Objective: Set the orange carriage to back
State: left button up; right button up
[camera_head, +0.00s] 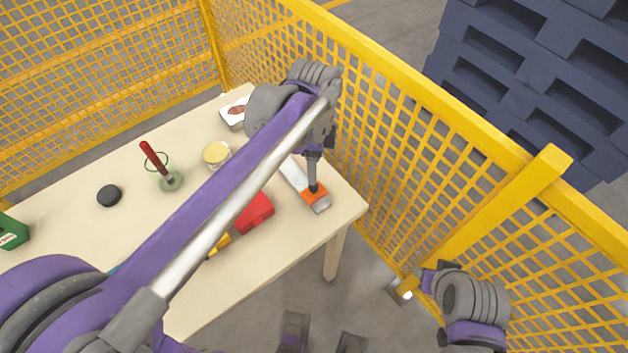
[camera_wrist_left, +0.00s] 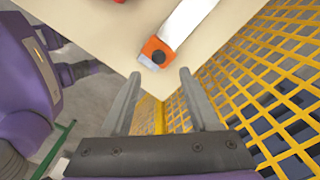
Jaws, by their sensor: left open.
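The orange carriage (camera_head: 316,198) sits at the near end of a white rail (camera_head: 296,174) on the table, close to the table's right corner. It carries a dark round knob. In the left wrist view the carriage (camera_wrist_left: 153,49) and its knob show just beyond my fingertips, with the white rail (camera_wrist_left: 188,20) running away from it. My left gripper (camera_head: 313,172) points down over the carriage. In the wrist view its two fingers (camera_wrist_left: 159,73) are apart with nothing between them. In the head view the arm and fingers hide part of the rail.
A red block (camera_head: 255,213) lies left of the rail. A jar with a red-handled tool (camera_head: 170,180), a yellow-topped tin (camera_head: 216,153), a black disc (camera_head: 109,195) and a green box (camera_head: 12,232) stand further left. Yellow mesh fencing (camera_head: 400,110) runs close along the table's back and right.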

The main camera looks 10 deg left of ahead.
aim_at(314, 191)
pick_arm(q)
notch_tip(314, 191, down, 7)
jog(key=shift+s+f+b, duration=0.1)
jog(key=shift+s+b, duration=0.05)
jog(key=shift+b, duration=0.15)
grip_shut()
dwell(0.3)
dwell(1.1)
